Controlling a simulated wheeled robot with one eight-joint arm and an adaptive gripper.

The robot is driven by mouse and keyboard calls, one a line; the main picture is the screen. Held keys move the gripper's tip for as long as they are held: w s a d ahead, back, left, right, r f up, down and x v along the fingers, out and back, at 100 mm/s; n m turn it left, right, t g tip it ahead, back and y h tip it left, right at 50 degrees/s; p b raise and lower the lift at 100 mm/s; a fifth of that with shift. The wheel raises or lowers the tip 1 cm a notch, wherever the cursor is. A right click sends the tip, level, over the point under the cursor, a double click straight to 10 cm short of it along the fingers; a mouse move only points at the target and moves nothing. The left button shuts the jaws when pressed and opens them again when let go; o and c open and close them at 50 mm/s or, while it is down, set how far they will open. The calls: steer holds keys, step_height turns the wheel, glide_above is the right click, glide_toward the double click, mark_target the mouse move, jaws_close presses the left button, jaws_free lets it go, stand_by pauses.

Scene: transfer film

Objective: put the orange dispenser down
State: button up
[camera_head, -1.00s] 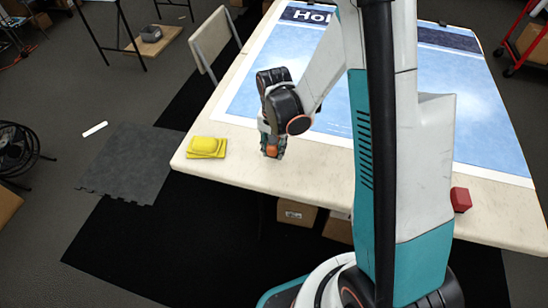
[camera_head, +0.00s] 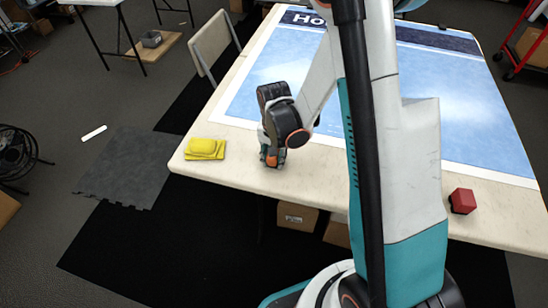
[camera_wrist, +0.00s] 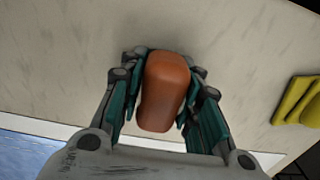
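The orange dispenser (camera_wrist: 165,90) sits between the two teal fingers of my gripper (camera_wrist: 162,95) in the wrist view. Both fingers lie against its sides. In the head view the orange dispenser (camera_head: 271,160) shows as a small orange patch low between the fingers of my gripper (camera_head: 272,156). It is over the front left part of the pale table (camera_head: 320,184), at or just above the surface; I cannot tell whether it touches.
A yellow stack (camera_head: 205,149) lies on the table left of my gripper. A red block (camera_head: 462,200) lies near the front right edge. A blue printed sheet (camera_head: 270,62) covers the table behind. The tabletop around my gripper is bare.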

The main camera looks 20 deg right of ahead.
steer(key=shift+o, duration=1.3)
steer(key=shift+s+f, duration=0.1)
steer(key=shift+f, duration=0.2)
steer(key=shift+r, duration=0.1)
step_height(320, 180, up, 13)
steer(key=p, duration=0.6)
steer(key=shift+r, duration=0.1)
steer(key=s+r+n+t, duration=0.3)
steer(key=s+r, duration=0.4)
steer(key=r, duration=0.3)
steer(key=s+r+n+t, duration=0.4)
steer(key=s+r, duration=0.3)
steer(key=r, duration=0.3)
steer(key=shift+s, duration=0.3)
steer(key=shift+o, duration=0.5)
